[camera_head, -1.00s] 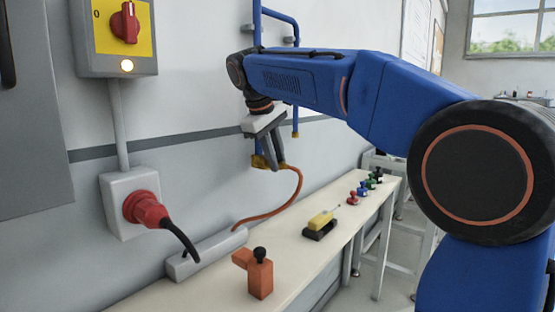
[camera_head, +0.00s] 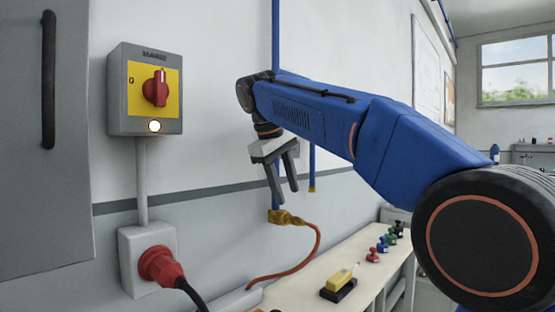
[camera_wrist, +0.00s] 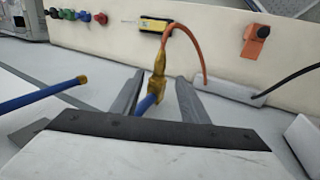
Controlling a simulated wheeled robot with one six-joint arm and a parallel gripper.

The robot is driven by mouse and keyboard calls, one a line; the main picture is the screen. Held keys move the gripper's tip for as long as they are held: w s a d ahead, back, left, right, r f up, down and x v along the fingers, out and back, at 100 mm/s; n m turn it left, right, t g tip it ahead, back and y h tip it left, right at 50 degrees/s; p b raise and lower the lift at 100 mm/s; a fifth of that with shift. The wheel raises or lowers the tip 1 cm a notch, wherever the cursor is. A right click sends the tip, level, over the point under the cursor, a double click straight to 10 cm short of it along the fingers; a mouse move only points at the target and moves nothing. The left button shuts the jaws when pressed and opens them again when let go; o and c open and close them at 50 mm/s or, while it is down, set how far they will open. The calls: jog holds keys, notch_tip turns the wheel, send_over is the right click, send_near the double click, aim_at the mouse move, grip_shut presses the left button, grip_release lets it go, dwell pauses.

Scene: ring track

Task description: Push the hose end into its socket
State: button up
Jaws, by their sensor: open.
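The orange hose (camera_head: 318,240) rises from the bench and curves to a brass-coloured fitting (camera_head: 288,218) at the lower end of a blue pipe (camera_head: 275,130) on the wall. In the wrist view the brass fitting (camera_wrist: 157,75) runs in line from the blue pipe to the hose (camera_wrist: 182,36), with no gap that I can see. The socket and the hose end cannot be clearly told apart there. My gripper (camera_head: 286,196) is open just above the fitting. In the wrist view its fingers are spread on either side of the pipe and fitting, apart from them.
A second blue pipe (camera_wrist: 40,97) with a brass end stands beside the first. The bench (camera_head: 310,284) holds a yellow-and-black tool (camera_head: 340,284) and several coloured knobs (camera_head: 385,243). A switch box (camera_head: 146,90) and a red plug (camera_head: 160,266) are on the wall at left.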

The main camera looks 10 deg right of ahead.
jog(key=v, duration=0.9)
jog(key=s+d+f+m+y, duration=0.1)
jog(key=s+d+f, duration=0.3)
jog(key=s+f, duration=0.6)
jog(key=s+d+f+m+t+y, duration=0.1)
jog(key=s+d+f+m, duration=0.2)
jog(key=s+f, duration=0.7)
jog(key=s+d+f+m+t+y, duration=0.1)
jog(key=s+d+f+m, duration=0.2)
jog(key=f, duration=2.2)
jog(key=s+d, duration=0.4)
jog(key=s, duration=0.3)
jog(key=shift+f+y, duration=0.3)
jog(key=shift+f, duration=0.1)
